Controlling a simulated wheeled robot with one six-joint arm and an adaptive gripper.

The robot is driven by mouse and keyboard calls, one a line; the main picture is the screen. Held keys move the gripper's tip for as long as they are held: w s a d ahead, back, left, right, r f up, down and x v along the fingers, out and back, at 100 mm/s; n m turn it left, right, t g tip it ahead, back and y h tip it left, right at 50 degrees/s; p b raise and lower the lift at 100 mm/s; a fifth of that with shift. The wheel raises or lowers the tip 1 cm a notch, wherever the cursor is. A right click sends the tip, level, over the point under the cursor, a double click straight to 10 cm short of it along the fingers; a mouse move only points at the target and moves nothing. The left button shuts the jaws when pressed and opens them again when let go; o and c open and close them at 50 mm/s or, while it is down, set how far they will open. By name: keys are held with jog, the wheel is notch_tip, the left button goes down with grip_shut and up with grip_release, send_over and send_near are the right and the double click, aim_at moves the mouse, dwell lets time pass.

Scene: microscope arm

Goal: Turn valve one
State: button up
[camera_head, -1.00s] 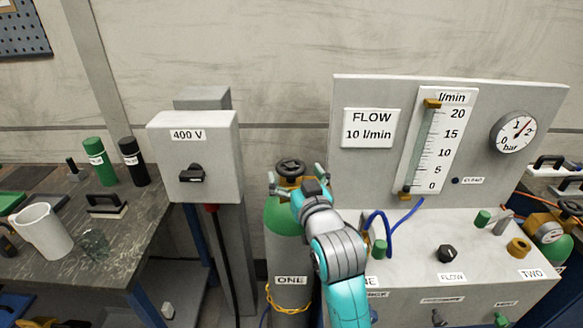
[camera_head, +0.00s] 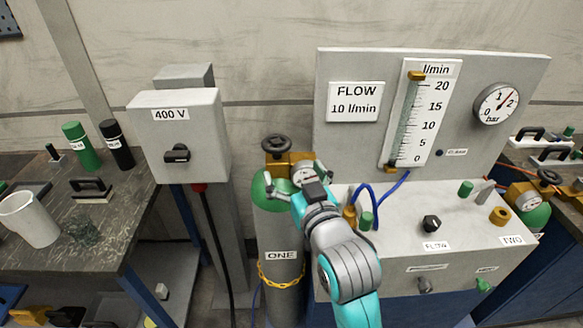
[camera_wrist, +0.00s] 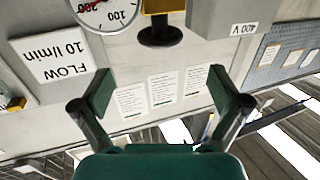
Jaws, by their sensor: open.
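Valve one is a black handwheel (camera_head: 277,145) on a brass body (camera_head: 284,163), on top of the green-shouldered grey cylinder labelled ONE (camera_head: 281,230). In the wrist view, the handwheel (camera_wrist: 160,37) shows upside down at the top centre, under the brass body (camera_wrist: 163,6). My gripper (camera_head: 296,180) is in front of the valve and lower than the wheel in the head view, partly covering the brass body. In the wrist view, my gripper (camera_wrist: 162,92) has its two fingers wide apart with nothing between them. The handwheel appears beyond the fingertips, apart from them.
A dial gauge (camera_wrist: 106,10) sits beside the valve. The 400 V box (camera_head: 178,130) stands left of the cylinder. The flow panel (camera_head: 340,70) and its console (camera_head: 400,215) stand to the right, with a blue hose (camera_head: 394,194). A yellow chain (camera_head: 281,281) circles the cylinder.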

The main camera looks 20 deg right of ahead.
aim_at(272, 135)
jog(key=w, duration=1.1)
jog(key=c, duration=1.2)
